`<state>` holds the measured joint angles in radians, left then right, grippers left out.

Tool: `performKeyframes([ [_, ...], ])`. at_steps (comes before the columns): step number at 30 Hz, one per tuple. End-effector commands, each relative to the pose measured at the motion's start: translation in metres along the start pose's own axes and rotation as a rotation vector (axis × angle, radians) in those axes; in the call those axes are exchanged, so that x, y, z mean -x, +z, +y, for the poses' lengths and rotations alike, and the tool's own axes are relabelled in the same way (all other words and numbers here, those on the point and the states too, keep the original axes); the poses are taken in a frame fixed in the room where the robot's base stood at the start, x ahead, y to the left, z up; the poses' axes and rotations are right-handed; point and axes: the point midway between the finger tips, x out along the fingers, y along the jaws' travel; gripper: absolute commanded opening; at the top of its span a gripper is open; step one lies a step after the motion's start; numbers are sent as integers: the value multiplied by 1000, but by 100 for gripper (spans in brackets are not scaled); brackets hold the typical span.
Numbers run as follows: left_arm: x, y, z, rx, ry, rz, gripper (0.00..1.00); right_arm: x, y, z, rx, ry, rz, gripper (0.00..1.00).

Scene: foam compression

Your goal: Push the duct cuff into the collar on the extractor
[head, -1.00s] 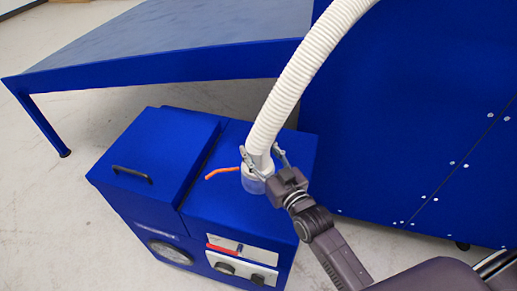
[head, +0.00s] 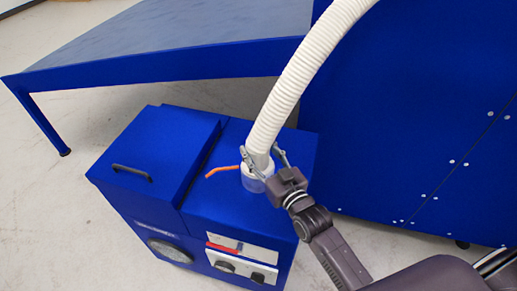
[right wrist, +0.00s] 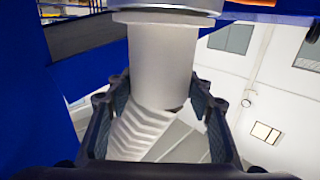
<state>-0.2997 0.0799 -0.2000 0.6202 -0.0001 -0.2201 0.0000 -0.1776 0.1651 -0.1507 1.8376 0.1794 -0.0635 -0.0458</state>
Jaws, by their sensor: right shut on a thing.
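The white ribbed duct (head: 290,90) comes down from the top of the head view and ends in a smooth white cuff (right wrist: 163,62). My right gripper (head: 265,156) is shut on the cuff, one finger on each side. The collar (head: 252,184) is a pale, clear-looking ring on top of the blue extractor (head: 262,212). The cuff stands at the collar's mouth, roughly in line with it. In the right wrist view the cuff's end meets the collar's pale rim (right wrist: 165,14); how deep it sits I cannot tell. My left gripper is not in view.
An orange lever (head: 222,171) sticks out to the left beside the collar. The extractor has a black lid handle (head: 132,172) and front knobs. A blue table (head: 170,45) stands behind, and a tall blue panel (head: 420,110) is at the right. Bare floor lies at the left.

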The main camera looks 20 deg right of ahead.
Motion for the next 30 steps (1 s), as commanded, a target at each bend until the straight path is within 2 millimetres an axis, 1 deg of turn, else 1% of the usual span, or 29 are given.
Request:
performKeyframes([
  [3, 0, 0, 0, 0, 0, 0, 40, 0, 1, 0, -1, -1, -3, 19],
  [4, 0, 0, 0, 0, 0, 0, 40, 0, 1, 0, -1, -1, -3, 50],
  [9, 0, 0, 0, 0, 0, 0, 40, 0, 1, 0, 0, 0, -2, 68],
  [17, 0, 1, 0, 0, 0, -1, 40, 0, 1, 0, 0, 0, -3, 68],
  [20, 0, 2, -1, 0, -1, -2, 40, 4, 1, 0, 0, 0, -3, 68],
  [23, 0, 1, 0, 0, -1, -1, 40, 14, 2, 0, 0, 0, -4, 68],
  [26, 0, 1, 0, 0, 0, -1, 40, 30, 2, 0, 0, 0, -4, 68],
  [30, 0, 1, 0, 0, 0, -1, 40, 58, 2, 0, 0, 0, -5, 68],
])
